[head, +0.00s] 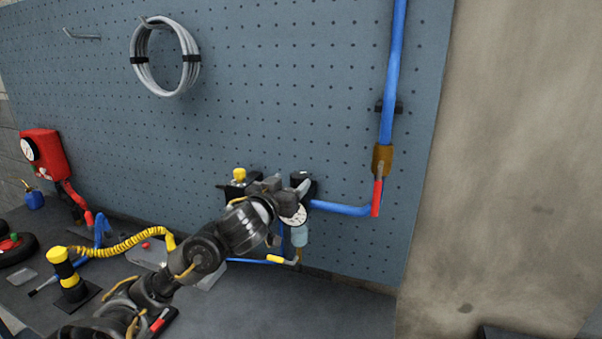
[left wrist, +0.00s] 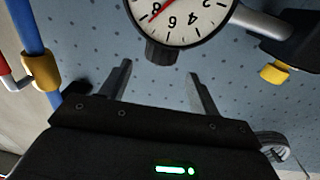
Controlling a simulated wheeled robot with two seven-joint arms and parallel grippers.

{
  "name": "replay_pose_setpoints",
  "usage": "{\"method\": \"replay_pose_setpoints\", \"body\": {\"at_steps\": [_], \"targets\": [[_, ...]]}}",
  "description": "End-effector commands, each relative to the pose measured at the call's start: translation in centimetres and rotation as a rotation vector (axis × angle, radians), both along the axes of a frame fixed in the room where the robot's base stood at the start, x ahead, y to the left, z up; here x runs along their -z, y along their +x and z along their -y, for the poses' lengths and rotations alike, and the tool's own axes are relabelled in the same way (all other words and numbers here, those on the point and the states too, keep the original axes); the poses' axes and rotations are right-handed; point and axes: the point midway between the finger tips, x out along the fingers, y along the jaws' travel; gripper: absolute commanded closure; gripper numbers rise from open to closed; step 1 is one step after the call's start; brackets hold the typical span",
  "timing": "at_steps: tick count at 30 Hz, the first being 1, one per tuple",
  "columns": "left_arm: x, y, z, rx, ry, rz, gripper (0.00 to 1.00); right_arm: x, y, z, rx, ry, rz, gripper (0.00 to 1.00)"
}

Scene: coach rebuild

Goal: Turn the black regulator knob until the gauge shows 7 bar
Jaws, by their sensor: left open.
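The white gauge (head: 297,216) is on the regulator assembly at the lower middle of the pegboard. In the left wrist view the gauge (left wrist: 185,22) is upside down and cut by the top edge; its red needle lies between the 6 and the 8, though the exact reading is too small to tell. The black regulator knob (left wrist: 161,52) shows at the gauge rim. My left gripper (head: 283,196) is at the assembly. In the wrist view the left gripper (left wrist: 158,72) is open, its fingertips on either side just short of the knob. My right gripper is not in view.
A blue pipe (head: 343,208) with a red-handled valve (head: 377,196) runs to the right of the gauge. A yellow-capped part (head: 239,175) is to its left. A yellow coiled hose (head: 125,243) and a black-yellow post (head: 66,275) stand on the bench.

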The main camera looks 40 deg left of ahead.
Motion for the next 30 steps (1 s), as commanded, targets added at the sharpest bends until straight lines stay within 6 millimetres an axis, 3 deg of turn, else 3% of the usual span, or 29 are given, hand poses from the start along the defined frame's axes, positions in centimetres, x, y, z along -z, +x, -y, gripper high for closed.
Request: {"method": "replay_pose_setpoints", "body": {"at_steps": [6,12,24,30], "targets": [[0.0,4.0,-1.3,-0.004,-0.003,0.000,0.38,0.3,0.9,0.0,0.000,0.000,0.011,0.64],[0.0,6.3,-2.0,-0.004,-0.002,-0.001,0.38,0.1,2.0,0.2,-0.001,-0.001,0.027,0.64],[0.0,7.1,-2.3,-0.004,0.000,-0.001,0.38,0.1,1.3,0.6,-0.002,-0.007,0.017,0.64],[0.0,7.1,-2.2,-0.004,0.000,-0.001,0.61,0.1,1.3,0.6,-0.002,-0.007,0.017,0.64]]}}
